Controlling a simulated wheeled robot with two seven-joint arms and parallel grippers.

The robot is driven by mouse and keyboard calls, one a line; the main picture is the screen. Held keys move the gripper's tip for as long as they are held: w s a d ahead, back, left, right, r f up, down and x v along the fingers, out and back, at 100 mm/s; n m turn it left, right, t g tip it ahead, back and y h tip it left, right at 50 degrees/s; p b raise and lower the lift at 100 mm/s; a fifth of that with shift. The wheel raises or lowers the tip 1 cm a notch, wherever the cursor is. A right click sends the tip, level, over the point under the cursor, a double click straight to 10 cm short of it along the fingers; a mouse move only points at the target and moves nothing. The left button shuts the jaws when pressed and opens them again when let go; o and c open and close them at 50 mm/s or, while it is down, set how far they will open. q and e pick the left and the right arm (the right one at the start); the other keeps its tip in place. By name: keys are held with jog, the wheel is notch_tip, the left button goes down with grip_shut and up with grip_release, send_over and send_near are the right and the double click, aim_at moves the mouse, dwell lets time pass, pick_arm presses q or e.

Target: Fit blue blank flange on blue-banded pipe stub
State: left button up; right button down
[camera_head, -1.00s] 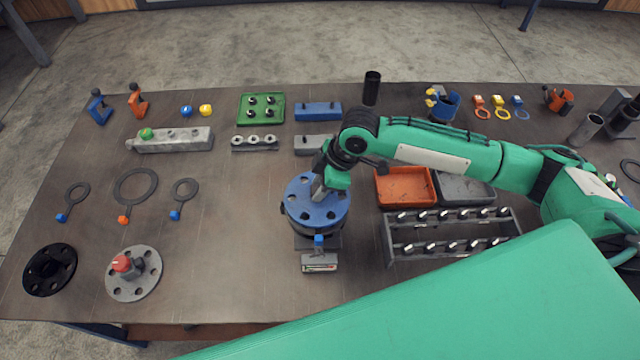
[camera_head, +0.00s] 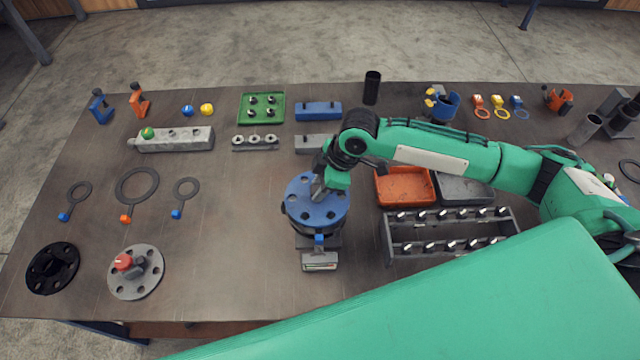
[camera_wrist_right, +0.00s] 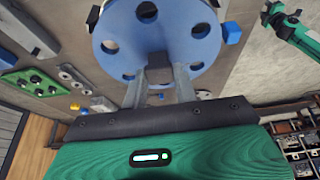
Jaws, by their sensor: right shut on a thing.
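The blue blank flange (camera_head: 326,208) is a round disc with bolt holes, in the middle of the table. My right gripper (camera_head: 319,188) comes down over it and is shut on its centre grip. In the right wrist view the flange (camera_wrist_right: 193,50) lies just beyond my right fingers (camera_wrist_right: 160,75). A dark flange or stub shows as a rim under the blue disc. I cannot tell whether the two touch or whether their holes line up. The pipe stub's blue band is hidden. A small blue block (camera_head: 319,240) shows at the flange's front edge. My left gripper is not in view.
A bolt rack (camera_head: 388,236) and orange tray (camera_head: 404,186) with a grey tray (camera_head: 465,190) stand to the right. A black flange (camera_head: 51,268) and grey flange (camera_head: 148,282) lie at front left. Gaskets lie at left. The table between these and the stub is clear.

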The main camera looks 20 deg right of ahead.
jog(key=shift+f, duration=0.55)
jog(key=shift+f, duration=0.45)
dwell(0.5)
jog(key=c, duration=1)
grip_release()
